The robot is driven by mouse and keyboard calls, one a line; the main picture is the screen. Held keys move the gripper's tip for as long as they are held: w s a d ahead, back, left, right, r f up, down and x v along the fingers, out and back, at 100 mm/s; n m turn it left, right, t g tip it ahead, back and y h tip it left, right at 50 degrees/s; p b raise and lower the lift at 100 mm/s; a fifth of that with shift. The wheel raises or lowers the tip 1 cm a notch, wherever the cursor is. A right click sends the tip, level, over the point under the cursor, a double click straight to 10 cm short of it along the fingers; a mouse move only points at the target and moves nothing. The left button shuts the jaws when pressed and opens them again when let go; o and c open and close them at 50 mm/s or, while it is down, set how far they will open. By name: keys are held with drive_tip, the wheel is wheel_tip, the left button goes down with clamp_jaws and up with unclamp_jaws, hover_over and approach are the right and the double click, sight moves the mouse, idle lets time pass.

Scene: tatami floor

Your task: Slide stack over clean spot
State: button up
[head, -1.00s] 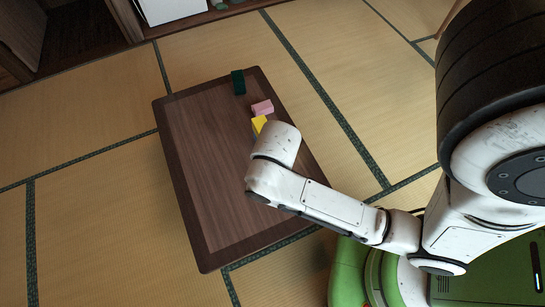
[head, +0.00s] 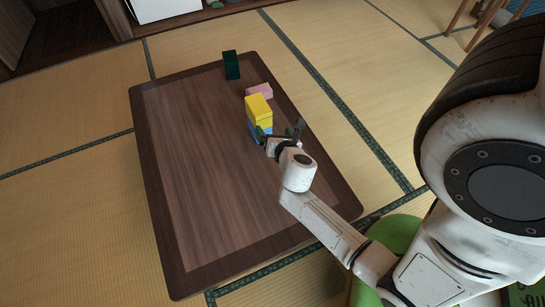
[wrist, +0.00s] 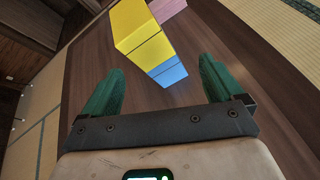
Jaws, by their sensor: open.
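A stack stands on the low wooden table (head: 190,190), with yellow (head: 258,107) on top and a blue block (head: 253,130) at the bottom. In the wrist view the yellow part (wrist: 142,32) shows a seam across its side, above the blue block (wrist: 168,73). My gripper (head: 281,131) is open, close by the near right side of the stack. Its green fingers (wrist: 163,70) point toward the stack, which lies ahead of and between them in the wrist view, with nothing gripped. No distinct clean spot can be made out.
A pink block (head: 260,90) lies just behind the stack. A dark green block (head: 231,65) stands near the table's far edge. The table's left and near parts are bare. Tatami floor (head: 70,110) surrounds it.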

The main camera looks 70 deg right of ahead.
sight(267, 131)
drive_tip(key=f+n, duration=0.1)
drive_tip(key=f, duration=0.1)
drive_tip(key=f+n+b, duration=0.1)
drive_tip(key=n, duration=0.1)
drive_tip(key=f+n+t+b, duration=0.1)
drive_tip(key=f, duration=0.1)
drive_tip(key=shift+w+f+n+y, duration=0.25)
drive_tip(key=shift+f+n+y, duration=0.05)
drive_tip(key=shift+f, duration=0.05)
drive_tip(key=shift+a+n, duration=0.1)
drive_tip(key=shift+n, duration=0.2)
drive_tip(key=shift+w, duration=0.1)
drive_tip(key=b+x, duration=0.2)
drive_tip(key=x, duration=0.8)
drive_tip(key=shift+w+d+f, duration=0.15)
drive_tip(key=shift+w+d, duration=0.1)
drive_tip(key=shift+c, duration=0.2)
